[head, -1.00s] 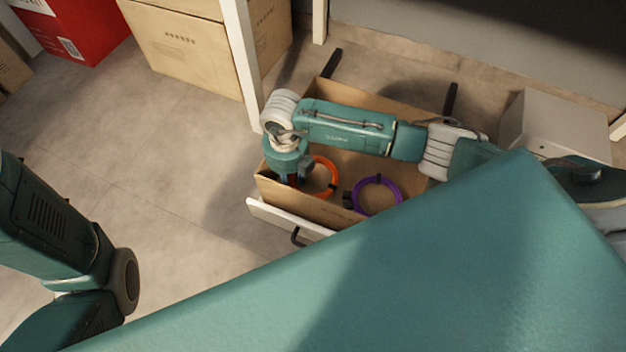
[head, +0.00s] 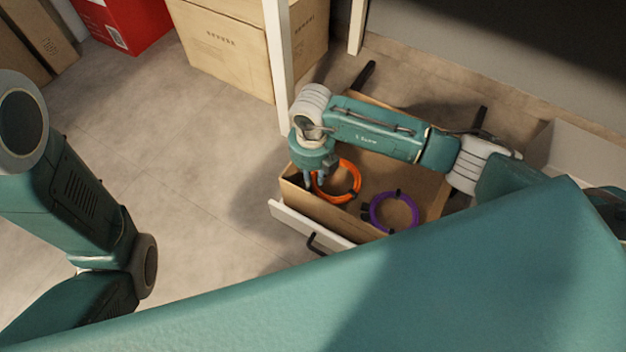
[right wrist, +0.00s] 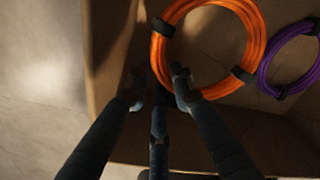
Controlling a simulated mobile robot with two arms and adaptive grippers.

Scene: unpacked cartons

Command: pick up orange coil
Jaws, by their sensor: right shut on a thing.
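The orange coil (head: 357,180) is a ring of cable with black ties, at the left end of an open drawer-like box (head: 335,212). My right gripper (head: 314,181) reaches down from above at the coil's left side. In the right wrist view its fingers (right wrist: 160,88) are shut on the left part of the orange coil (right wrist: 255,35), near a black tie. The coil appears slightly raised, but I cannot tell its clearance from the box floor. My left arm shows at the left of the head view; its gripper is outside the picture.
A purple coil (head: 413,208) lies right of the orange one in the same box. The white front panel (head: 290,222) has a black handle (head: 315,245). A white post (head: 277,60), a tan carton (head: 225,45) and a red box (head: 122,22) stand behind. The floor to the left is clear.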

